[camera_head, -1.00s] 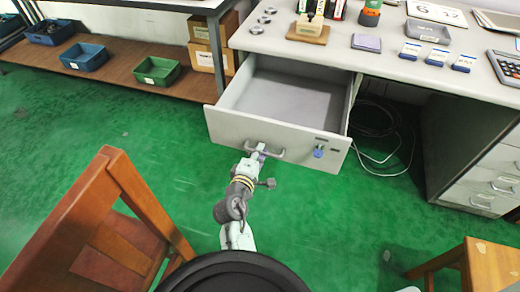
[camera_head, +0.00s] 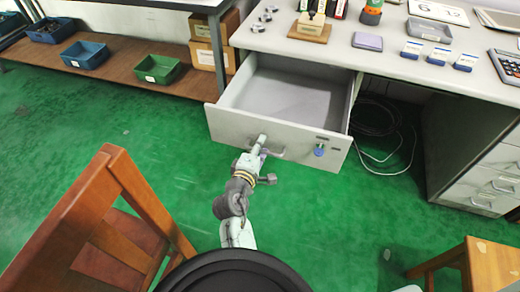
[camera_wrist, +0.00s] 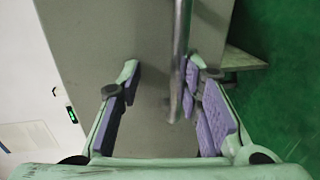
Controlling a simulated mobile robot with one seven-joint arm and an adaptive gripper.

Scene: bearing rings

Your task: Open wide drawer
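The wide drawer (camera_head: 285,134) under the desk is pulled well out, and its pale grey inside shows empty. Its metal bar handle (camera_head: 278,155) is on the front panel. My gripper (camera_head: 261,141) is at the left part of the handle in the head view. In the wrist view my gripper (camera_wrist: 160,72) has its two purple-padded fingers wide apart. The handle bar (camera_wrist: 178,60) runs between them, closer to the right finger. Whether it touches that finger is unclear.
A blue-tagged item (camera_head: 319,150) is on the drawer front, right of the handle. A wooden chair (camera_head: 110,215) stands at left and a wooden stool (camera_head: 485,268) at bottom right. Small items lie on the desktop (camera_head: 300,50). Green floor is clear around the drawer.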

